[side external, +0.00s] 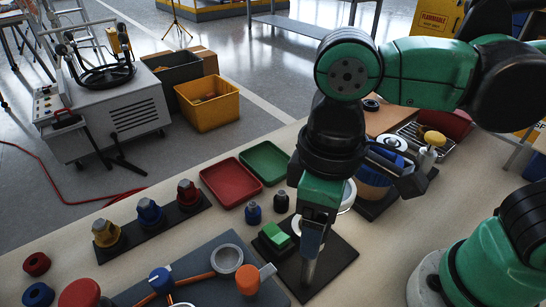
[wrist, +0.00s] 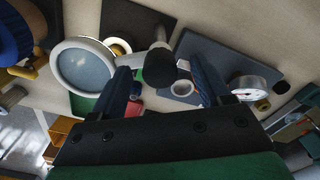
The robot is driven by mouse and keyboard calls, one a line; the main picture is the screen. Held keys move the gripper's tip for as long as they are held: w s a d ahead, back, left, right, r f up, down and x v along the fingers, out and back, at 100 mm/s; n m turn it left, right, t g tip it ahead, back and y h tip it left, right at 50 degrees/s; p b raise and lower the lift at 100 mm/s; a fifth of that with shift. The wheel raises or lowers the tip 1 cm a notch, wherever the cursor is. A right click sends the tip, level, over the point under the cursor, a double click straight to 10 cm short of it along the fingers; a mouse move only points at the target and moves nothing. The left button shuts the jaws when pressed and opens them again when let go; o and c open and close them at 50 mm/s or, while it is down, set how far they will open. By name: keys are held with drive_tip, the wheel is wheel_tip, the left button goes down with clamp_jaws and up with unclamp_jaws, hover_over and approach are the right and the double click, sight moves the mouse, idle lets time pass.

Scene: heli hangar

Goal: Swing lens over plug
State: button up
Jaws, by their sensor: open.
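The lens (wrist: 82,66) is a pale disc in a white ring, left of my gripper in the wrist view. In the side view a white ring (side external: 349,196) shows partly behind my wrist; I cannot tell if it is the lens. A round brass and white piece (wrist: 119,47), possibly the plug, shows just beyond the lens rim, apart from its centre. A dark knob (wrist: 158,68) on a post shows between my fingers. My gripper (wrist: 166,82) is open, low over the black plate (side external: 335,262) in the side view (side external: 309,272). Contact with the knob is unclear.
A green block (side external: 275,235) sits left of my gripper. Red (side external: 230,183) and green (side external: 265,161) trays lie behind. A rack of coloured plugs (side external: 148,213) and a grey mat (side external: 195,270) with tools lie left. A white dial (wrist: 248,88) shows at right in the wrist view.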

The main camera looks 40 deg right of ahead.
drive_tip(key=shift+f, duration=0.15)
clamp_jaws()
idle(1.4)
